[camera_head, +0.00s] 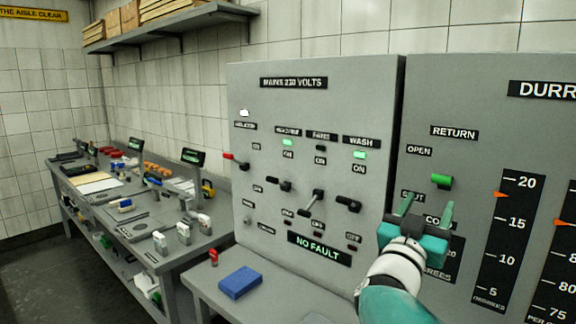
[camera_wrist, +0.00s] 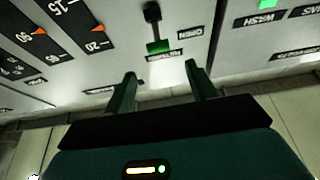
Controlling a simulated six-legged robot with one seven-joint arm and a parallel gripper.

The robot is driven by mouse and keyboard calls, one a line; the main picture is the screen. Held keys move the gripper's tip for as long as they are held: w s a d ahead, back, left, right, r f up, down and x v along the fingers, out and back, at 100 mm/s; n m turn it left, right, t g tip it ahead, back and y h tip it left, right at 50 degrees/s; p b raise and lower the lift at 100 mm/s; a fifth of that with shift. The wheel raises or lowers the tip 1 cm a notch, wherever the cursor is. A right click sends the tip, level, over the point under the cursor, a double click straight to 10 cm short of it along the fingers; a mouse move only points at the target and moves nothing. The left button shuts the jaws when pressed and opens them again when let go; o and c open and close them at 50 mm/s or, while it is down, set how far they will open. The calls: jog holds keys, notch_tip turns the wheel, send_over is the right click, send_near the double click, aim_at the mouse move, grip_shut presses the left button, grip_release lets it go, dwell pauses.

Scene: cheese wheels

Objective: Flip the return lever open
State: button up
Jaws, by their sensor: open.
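The return lever (camera_head: 442,181) has a green grip and sits on the grey panel under the RETURN label (camera_head: 454,132). In the head view its grip shows between the OPEN label (camera_head: 419,150) and the partly covered SHUT label (camera_head: 413,196). The wrist view is upside down and shows the lever's green grip (camera_wrist: 158,46) and its black base. My gripper (camera_head: 427,208) is open and empty, just below and in front of the lever. In the wrist view the fingertips (camera_wrist: 161,72) straddle the lever's line, apart from the grip.
Dial strips with orange pointers (camera_head: 510,230) are right of the lever. The mains panel (camera_head: 315,95) with several switches stands left. A blue block (camera_head: 240,282) lies on the ledge below. A cluttered bench (camera_head: 130,225) is farther left.

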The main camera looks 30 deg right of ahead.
aim_at(441, 179)
jog(key=x, duration=1.1)
jog(key=shift+d, duration=0.15)
jog(key=c, duration=1)
